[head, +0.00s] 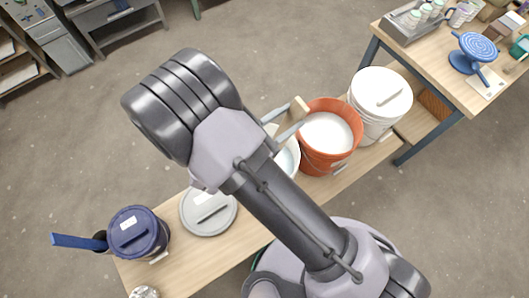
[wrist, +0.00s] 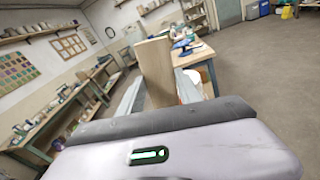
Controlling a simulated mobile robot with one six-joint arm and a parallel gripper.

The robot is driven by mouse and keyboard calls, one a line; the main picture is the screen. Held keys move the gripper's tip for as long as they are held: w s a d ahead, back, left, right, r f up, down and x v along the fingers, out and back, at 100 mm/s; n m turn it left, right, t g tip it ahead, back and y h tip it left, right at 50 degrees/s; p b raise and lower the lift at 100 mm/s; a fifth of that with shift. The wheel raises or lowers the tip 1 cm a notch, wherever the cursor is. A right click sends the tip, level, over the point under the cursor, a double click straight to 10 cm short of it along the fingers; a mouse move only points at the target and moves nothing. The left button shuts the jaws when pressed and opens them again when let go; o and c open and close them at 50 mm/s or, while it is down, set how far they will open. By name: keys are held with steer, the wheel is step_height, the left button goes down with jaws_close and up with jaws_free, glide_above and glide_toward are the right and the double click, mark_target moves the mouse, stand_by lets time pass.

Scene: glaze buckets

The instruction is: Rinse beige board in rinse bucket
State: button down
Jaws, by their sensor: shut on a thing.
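My gripper (head: 286,121) is shut on the beige board (head: 298,108) in the head view. The board sticks out past the fingertips, above the left rim of the orange bucket (head: 328,163), which holds white liquid. In the wrist view the board (wrist: 155,72) stands up between the two grey fingers. A pale bucket (head: 290,160) with bluish, water-like contents stands left of the orange one. My arm and gripper cover much of it, and it looks like the rinse bucket. The board appears above the buckets, its exact height unclear.
A white lidded bucket (head: 380,101) stands right of the orange one. A grey lid (head: 208,211) and a navy lidded bucket (head: 138,233) are further left on the wooden bench (head: 180,260). A table (head: 430,72) with a blue banding wheel (head: 474,52) is at upper right.

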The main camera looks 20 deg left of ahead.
mark_target(297, 103)
steer(key=shift+r, duration=0.1)
stand_by(0.3)
step_height(297, 103, up, 5)
steer(key=p, duration=0.4)
steer(key=shift+r, duration=0.1)
